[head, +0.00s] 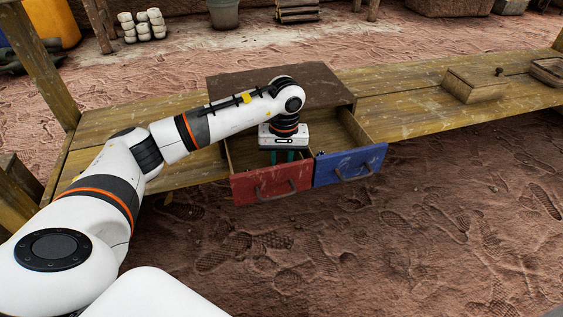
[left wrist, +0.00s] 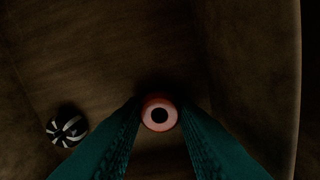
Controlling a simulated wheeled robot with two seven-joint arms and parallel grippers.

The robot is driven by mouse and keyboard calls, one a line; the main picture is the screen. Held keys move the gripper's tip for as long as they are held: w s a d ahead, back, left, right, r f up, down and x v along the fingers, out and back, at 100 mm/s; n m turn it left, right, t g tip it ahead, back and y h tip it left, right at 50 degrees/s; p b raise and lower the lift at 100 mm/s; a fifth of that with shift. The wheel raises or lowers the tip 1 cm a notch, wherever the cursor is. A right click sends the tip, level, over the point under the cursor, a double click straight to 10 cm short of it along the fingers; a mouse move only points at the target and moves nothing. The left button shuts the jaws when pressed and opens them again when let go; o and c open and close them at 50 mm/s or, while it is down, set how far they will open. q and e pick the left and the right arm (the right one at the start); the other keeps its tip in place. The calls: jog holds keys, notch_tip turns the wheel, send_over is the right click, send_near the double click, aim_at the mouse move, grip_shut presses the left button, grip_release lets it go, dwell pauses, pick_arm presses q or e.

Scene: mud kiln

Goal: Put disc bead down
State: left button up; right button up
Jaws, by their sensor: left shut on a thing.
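My left gripper (head: 283,157) reaches down into the open drawer with the red front (head: 272,184). In the left wrist view its teal fingers (left wrist: 160,110) are shut on a pink disc bead (left wrist: 149,107) with a dark centre hole. The bead is over or on the brown drawer floor (left wrist: 120,50); I cannot tell whether it touches. A black bead with white stripes (left wrist: 67,129) lies to the left on that floor. In the head view the beads in the red drawer are hidden. My right gripper is not in view.
A drawer with a blue front (head: 350,166) stands open beside the red one, with something small and dark inside. Both belong to a brown cabinet (head: 325,86) on a wooden bench (head: 400,120). A lidded wooden box (head: 474,88) stands at the right.

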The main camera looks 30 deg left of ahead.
pick_arm(q)
jog(key=shift+f, duration=0.1)
jog(key=o, duration=0.7)
jog(key=shift+c, duration=0.2)
